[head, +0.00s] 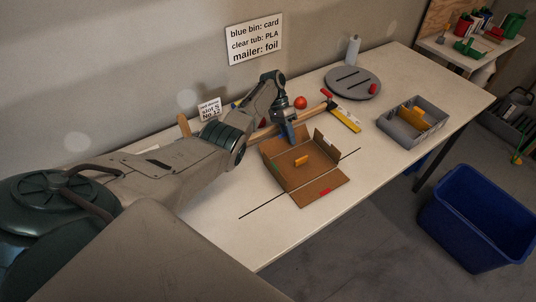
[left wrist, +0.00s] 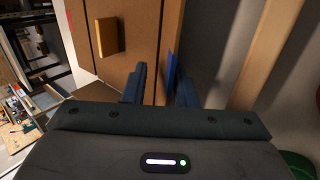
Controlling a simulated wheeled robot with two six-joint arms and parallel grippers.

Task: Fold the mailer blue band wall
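The mailer (head: 308,178) is a brown cardboard piece lying on the white table, with some walls standing and its front flap with a red mark (head: 325,191) lying out flat. A yellow-orange block (head: 301,161) lies inside it; the block also shows in the left wrist view (left wrist: 110,36). My left gripper (head: 289,137) is at the mailer's back edge. In the left wrist view, the blue band wall (left wrist: 172,66) shows nearly edge-on between the parted fingers of my left gripper (left wrist: 160,88). Whether either finger touches it, I cannot tell. My right gripper is out of view.
A hammer (head: 264,132), a red ball (head: 300,102) and a yellow tool (head: 345,119) lie behind the mailer. A grey slotted disc (head: 352,82) and a grey tray (head: 437,122) stand farther right. A blue bin (head: 475,218) stands on the floor. The table front is mostly clear.

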